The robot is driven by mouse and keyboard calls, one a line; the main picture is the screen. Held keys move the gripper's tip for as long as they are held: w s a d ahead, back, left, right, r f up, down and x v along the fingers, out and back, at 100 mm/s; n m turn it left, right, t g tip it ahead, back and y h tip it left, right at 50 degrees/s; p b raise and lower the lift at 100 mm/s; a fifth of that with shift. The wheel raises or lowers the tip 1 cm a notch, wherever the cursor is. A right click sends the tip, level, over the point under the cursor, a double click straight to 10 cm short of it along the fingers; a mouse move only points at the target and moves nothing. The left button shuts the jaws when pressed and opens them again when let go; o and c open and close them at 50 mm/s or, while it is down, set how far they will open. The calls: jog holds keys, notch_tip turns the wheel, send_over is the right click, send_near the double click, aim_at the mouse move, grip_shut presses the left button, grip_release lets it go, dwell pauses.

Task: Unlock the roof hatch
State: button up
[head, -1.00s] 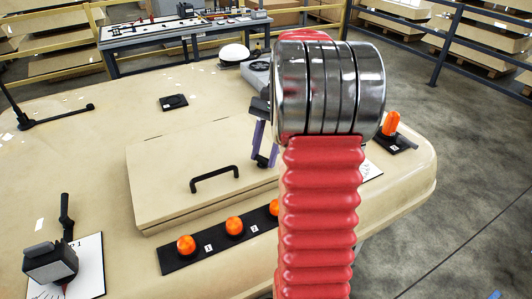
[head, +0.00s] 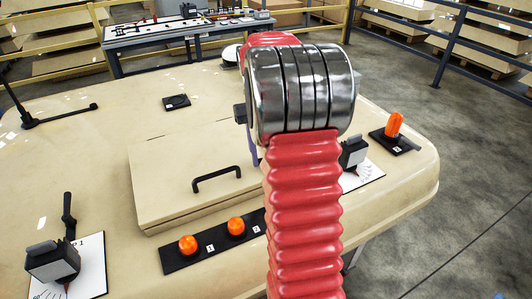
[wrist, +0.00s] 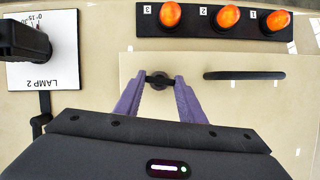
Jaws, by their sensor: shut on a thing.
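The roof hatch (head: 165,165) is a raised beige panel on the cab roof with a black bar handle (head: 216,178). In the wrist view, the hatch (wrist: 235,115) and its handle (wrist: 244,75) show upside down. A small dark latch knob with side lugs (wrist: 158,79) sits on the hatch beside the handle. My gripper (wrist: 158,83) has its two purple fingers on either side of this knob, shut on it. In the head view my red arm hides the knob and most of the gripper; only a sliver of purple finger shows.
Orange lamps (head: 236,227) stand on a black strip in front of the hatch. A black lever unit (head: 55,262) is at front left; another (head: 353,152), on the LAMP 2 card, is right of my arm.

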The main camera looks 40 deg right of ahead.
jog(key=shift+a+n+h, duration=0.1)
jog(key=shift+n+h, duration=0.3)
jog(key=shift+n, duration=0.5)
jog(key=o, duration=1)
jog(key=shift+o, duration=0.2)
jog(key=shift+r, duration=0.1)
jog(key=v, duration=1.3)
jog(key=shift+w+r, duration=0.15)
jog(key=shift+w, duration=0.05)
